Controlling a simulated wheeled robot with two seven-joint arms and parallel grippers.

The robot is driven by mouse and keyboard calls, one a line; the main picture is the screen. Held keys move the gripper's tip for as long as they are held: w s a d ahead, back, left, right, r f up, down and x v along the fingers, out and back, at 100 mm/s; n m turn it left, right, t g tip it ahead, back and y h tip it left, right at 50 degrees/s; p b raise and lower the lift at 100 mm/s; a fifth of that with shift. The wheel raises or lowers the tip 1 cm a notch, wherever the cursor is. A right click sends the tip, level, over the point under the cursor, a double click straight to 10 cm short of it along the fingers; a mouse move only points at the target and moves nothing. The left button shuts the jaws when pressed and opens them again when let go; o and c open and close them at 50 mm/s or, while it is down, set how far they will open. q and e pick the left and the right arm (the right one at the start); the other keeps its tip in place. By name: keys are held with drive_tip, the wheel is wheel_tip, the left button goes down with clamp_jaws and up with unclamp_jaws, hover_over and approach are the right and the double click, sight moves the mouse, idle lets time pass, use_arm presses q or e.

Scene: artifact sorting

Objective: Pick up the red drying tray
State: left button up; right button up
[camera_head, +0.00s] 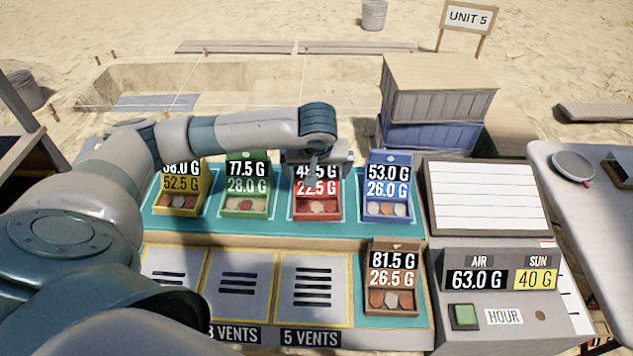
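The red drying tray (317,218) stands in the back row on the teal board, third from the left. It holds a few small round pieces, and labels over it read "22.5 G" and a partly covered upper figure. My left arm reaches in from the left, and my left gripper (314,172) points down over the back of the red tray, covering its back edge. Its fingertips are small and overlap the labels, so I cannot tell whether they are open or touching the tray. My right gripper is not in view.
Yellow (180,211), green (246,214) and blue (388,217) trays share the back row. A brown tray (392,311) stands front right, beside grey vent pads (314,290). At right is a console with a green button (464,316). Stacked crates (437,105) stand behind.

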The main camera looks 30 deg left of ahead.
sight(322, 203)
use_arm(q)
drive_tip(key=shift+f, duration=0.15)
drive_tip(key=p+x, duration=0.1)
drive_tip(key=x, duration=0.2)
drive_tip(key=shift+w+f+p, duration=0.1)
drive_tip(key=shift+f+p, duration=0.25)
drive_tip(key=shift+w+a+f, duration=0.2)
drive_tip(key=shift+f, duration=0.45)
drive_tip(key=shift+c, duration=0.6)
drive_tip(key=shift+r, duration=0.1)
drive_tip(key=c, duration=0.9)
drive_tip(key=shift+o, duration=0.2)
drive_tip(key=shift+r, duration=0.15)
